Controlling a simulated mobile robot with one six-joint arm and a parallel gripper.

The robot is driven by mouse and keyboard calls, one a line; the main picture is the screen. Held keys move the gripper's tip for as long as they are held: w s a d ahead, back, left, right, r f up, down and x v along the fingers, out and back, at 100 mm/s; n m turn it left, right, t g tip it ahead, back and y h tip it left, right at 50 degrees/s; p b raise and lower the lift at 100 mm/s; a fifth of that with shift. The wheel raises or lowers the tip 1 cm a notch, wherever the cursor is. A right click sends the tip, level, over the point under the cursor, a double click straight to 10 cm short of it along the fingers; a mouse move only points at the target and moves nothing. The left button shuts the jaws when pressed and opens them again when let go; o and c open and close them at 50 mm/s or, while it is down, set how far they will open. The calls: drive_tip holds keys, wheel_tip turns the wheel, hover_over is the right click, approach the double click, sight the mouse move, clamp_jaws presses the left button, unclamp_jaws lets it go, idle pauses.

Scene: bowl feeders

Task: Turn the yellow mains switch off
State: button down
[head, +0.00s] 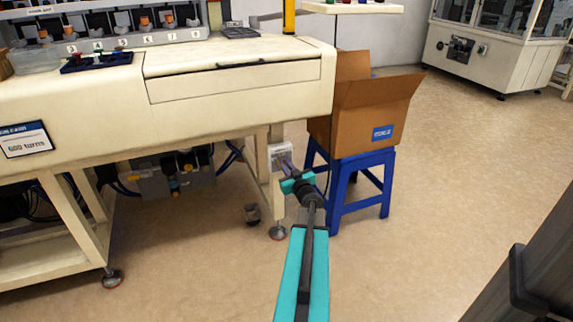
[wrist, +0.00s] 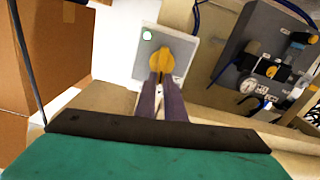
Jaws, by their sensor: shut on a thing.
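The yellow mains switch (wrist: 159,62) is a round knob with a raised grip on a light grey box (wrist: 185,46). In the wrist view my gripper (wrist: 157,78) reaches up to it with both fingers close together, shut on the knob's lower part. In the head view the grey box (head: 276,150) is on the machine's leg, under the right end of the bench. My gripper (head: 287,166) is at its front there and hides most of the box; the yellow knob cannot be made out in that view.
A cardboard box (head: 362,112) stands on a blue stool (head: 350,187) just right of the switch. A grey valve unit (head: 170,182) with hoses hangs under the bench (head: 105,100) to the left. The floor (head: 430,215) at the right is clear.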

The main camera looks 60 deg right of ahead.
drive_tip(key=n+b, duration=0.1)
drive_tip(key=n, duration=0.3)
drive_tip(key=a+f+n+b, duration=0.1)
drive_tip(key=n, duration=0.4)
drive_tip(key=w+f+n+b, duration=0.1)
drive_tip(key=n, duration=0.3)
drive_tip(key=shift+a+n, duration=0.15)
drive_tip(key=shift+n, duration=0.15)
drive_tip(key=shift+f+n+b, duration=0.15)
drive_tip(key=shift+n+b, duration=0.8)
drive_tip(key=shift+n, duration=0.45)
drive_tip(key=c, duration=1.8)
unclamp_jaws()
drive_tip(key=shift+c, duration=0.2)
drive_tip(key=shift+a, duration=0.1)
